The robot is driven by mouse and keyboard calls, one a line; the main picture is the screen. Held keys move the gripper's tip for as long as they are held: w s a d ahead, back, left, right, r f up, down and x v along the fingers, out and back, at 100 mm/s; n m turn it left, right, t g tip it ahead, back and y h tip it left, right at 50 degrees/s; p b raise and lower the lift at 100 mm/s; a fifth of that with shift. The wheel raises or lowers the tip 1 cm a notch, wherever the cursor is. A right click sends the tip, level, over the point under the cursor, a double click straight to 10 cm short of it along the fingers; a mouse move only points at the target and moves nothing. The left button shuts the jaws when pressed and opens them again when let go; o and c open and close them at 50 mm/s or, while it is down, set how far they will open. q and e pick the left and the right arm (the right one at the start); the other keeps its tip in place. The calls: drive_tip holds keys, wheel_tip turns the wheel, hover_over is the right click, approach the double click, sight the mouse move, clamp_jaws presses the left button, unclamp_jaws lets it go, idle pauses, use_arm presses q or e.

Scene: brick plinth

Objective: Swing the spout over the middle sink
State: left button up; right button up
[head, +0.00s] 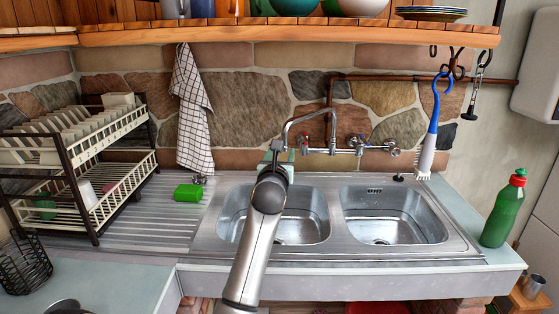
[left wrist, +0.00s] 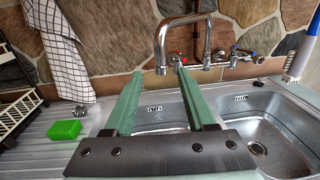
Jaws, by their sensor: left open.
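The chrome spout (head: 300,117) arcs out from the wall tap (head: 333,146) and points left, its tip above the back of the left bowl (head: 228,215). The right bowl (head: 393,217) is beside it; only two bowls show. My left gripper (head: 278,156) is open at the spout's tip. In the left wrist view, the green fingers of my left gripper (left wrist: 159,74) stand apart, with the downturned end of the spout (left wrist: 161,58) appearing between their tips. I cannot tell whether they touch it. My right gripper is not in view.
A dish rack (head: 80,160) and a green sponge (head: 188,192) are on the left. A checked towel (head: 194,110) hangs behind. A blue-handled brush (head: 434,115) hangs at right, and a green bottle (head: 503,212) stands right of the sink. A wooden shelf (head: 280,36) runs above.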

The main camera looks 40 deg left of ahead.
use_arm(q)
drive_tip(key=shift+v, duration=1.05)
